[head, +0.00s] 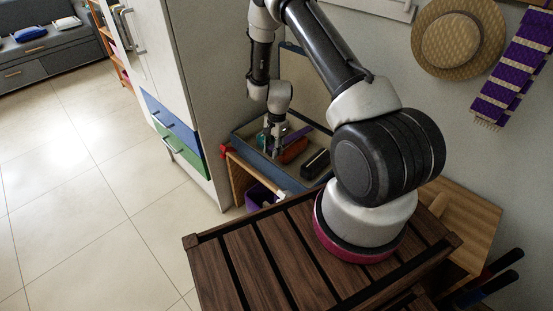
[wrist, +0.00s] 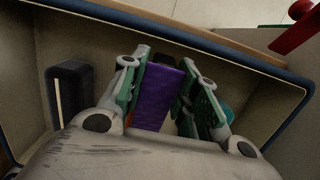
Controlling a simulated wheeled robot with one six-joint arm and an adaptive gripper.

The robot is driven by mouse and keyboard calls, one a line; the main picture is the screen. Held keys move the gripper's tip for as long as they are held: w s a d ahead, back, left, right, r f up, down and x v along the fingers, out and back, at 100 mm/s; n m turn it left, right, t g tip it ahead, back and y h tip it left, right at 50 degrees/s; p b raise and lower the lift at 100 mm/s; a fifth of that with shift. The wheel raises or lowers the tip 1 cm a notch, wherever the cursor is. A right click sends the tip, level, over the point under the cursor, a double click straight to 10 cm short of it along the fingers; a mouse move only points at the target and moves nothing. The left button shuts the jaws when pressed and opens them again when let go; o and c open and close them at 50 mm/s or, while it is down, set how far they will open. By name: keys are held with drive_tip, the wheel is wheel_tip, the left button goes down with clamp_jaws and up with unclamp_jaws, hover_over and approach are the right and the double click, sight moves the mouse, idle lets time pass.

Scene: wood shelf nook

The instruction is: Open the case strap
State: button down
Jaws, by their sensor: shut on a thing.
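A purple strap (wrist: 160,97) lies between the two green-padded fingers of my gripper (wrist: 166,72) in the wrist view. The gripper is shut on it. In the head view my gripper (head: 271,138) points down into a blue-edged tray, and the purple strap (head: 299,133) shows just right of the fingers. An orange-brown case (head: 293,151) lies beside the gripper in the tray. Only a small orange patch (wrist: 129,119) shows below the strap in the wrist view. My fingers and wrist hide much of the case and the strap's ends.
The tray (head: 252,160) has raised walls close around my gripper. A black object (head: 316,163) lies in it at right. A red knob (head: 225,152) is outside its left corner. A white cabinet (head: 190,80) stands at left and a slatted wooden top (head: 270,255) in front.

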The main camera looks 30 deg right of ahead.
drive_tip(key=d+r+y, duration=0.1)
drive_tip(key=r, duration=0.2)
drive_tip(key=d+r+g+y, duration=0.1)
drive_tip(key=r+y, duration=0.1)
drive_tip(key=r, duration=0.1)
drive_tip(key=w+d+r+y, duration=0.1)
drive_tip(key=r, duration=0.1)
drive_tip(key=shift+r, duration=0.4)
drive_tip(key=shift+w+d+r+g+y, duration=0.15)
drive_tip(key=shift+d+r+g+y, duration=0.2)
drive_tip(key=shift+r, duration=0.2)
drive_tip(key=shift+w+d+r+g+y, duration=0.15)
drive_tip(key=shift+d+r+y, duration=0.1)
drive_tip(key=shift+r+y, duration=0.25)
drive_tip(key=c, duration=1.3)
unclamp_jaws()
drive_tip(key=shift+r, duration=0.1)
wheel_tip(320, 180, up, 10)
drive_tip(key=shift+f, duration=0.1)
